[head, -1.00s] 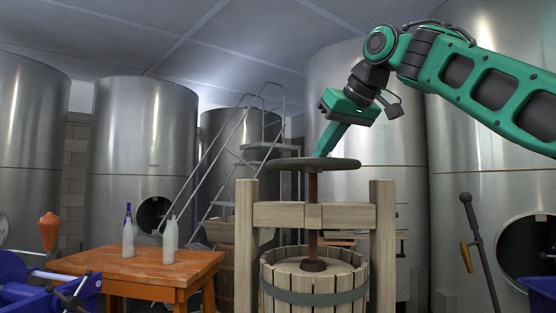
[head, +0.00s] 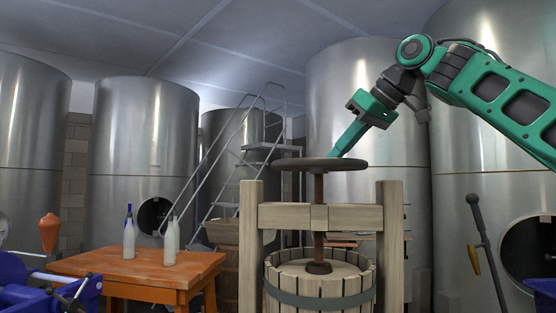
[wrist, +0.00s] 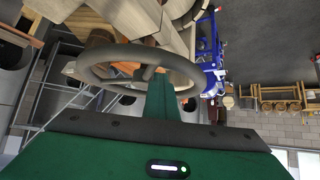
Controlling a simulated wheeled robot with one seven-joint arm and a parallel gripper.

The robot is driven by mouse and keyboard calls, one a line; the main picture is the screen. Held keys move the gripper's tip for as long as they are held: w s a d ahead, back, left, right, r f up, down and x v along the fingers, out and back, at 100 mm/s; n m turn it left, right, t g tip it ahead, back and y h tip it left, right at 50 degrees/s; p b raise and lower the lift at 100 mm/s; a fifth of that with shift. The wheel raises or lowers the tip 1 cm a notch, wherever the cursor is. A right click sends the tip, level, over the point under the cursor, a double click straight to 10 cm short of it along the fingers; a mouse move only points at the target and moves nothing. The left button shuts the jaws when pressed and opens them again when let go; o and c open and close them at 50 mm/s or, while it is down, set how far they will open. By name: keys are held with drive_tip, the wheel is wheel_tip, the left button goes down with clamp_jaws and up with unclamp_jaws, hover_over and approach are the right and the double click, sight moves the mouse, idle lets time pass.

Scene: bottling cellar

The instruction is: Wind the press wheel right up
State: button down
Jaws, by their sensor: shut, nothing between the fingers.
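The press wheel (head: 300,164) is a dark flat wheel on top of a rusty screw (head: 319,215), above the slatted wooden press basket (head: 335,287). My gripper (head: 335,153) is shut, with green fingers pointing down and left; its tip meets the right rear part of the wheel in the head view. In the wrist view the wheel (wrist: 100,72) shows as a ring with spokes, and my shut fingers (wrist: 160,85) reach to its rim. I cannot tell whether the tip is inside the ring or only touches it.
An orange table (head: 135,264) with two bottles stands to the left. Steel tanks (head: 145,130) and a metal stair (head: 265,150) stand behind. A dark lever (head: 487,250) leans at the right. Blue machinery (head: 25,287) is at the lower left. The air above the wheel is mostly free.

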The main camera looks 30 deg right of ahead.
drive_tip(key=shift+d, duration=0.4)
idle(0.4)
drive_tip(key=d+r, duration=0.3)
drive_tip(key=r, duration=0.5)
drive_tip(key=shift+w+d+r, duration=0.25)
drive_tip(key=shift+w, duration=0.2)
idle(0.9)
